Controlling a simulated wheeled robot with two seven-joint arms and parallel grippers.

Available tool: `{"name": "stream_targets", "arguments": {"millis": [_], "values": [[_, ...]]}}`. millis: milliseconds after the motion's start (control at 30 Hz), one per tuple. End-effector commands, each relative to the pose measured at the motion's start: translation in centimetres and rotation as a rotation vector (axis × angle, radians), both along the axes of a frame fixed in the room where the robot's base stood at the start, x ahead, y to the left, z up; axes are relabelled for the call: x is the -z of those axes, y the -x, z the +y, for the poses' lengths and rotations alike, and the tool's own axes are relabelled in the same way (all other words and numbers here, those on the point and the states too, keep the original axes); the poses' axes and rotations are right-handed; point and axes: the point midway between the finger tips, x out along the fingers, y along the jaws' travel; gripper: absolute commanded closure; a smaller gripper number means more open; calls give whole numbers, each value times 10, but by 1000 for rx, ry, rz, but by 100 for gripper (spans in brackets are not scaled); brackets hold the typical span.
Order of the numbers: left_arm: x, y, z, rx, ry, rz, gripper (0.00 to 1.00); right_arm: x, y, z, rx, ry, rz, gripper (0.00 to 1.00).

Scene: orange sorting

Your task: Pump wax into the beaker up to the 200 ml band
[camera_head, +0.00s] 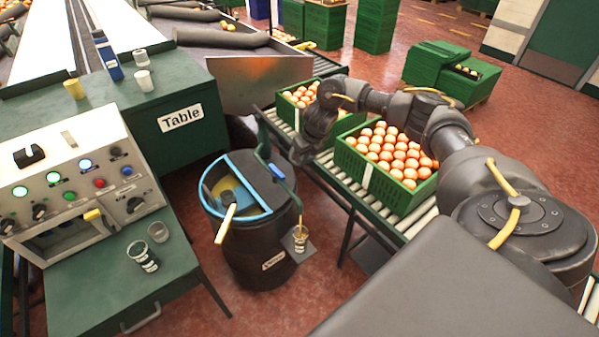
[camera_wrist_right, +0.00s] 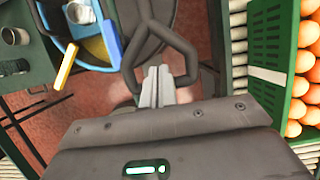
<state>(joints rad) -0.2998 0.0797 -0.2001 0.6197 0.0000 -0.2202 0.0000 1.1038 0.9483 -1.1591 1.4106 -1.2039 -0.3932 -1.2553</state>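The wax drum (camera_head: 250,262) is dark, with a blue rim and yellow wax (camera_head: 232,190) showing in its open half. A dark pump lever (camera_head: 263,150) rises from its lid. The beaker (camera_head: 300,240) stands upright on a small ledge at the drum's right side, under the pump spout; its contents look amber, but the level against its band is too small to read. My right gripper (camera_head: 292,157) is beside the lever, above the drum. My left gripper is out of view.
A yellow-handled tool (camera_head: 226,222) leans out of the drum. Green crates of oranges (camera_head: 378,185) sit on the roller conveyor beside my right arm. At left, a control panel (camera_head: 75,180) stands behind two clear cups (camera_head: 142,257). Red floor is open in front.

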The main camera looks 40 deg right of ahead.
Motion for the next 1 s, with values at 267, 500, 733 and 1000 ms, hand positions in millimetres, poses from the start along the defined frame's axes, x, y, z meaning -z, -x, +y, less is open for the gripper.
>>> {"name": "stream_targets", "arguments": {"millis": [267,500,733,1000], "values": [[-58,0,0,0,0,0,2,-68,3,0,-4,3,11,100],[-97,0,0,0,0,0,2,-117,2,0,-5,4,10,100],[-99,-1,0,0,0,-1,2,-123,2,0,-4,3,9,100],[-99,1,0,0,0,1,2,-124,-2,2,-6,2,4,100]]}}
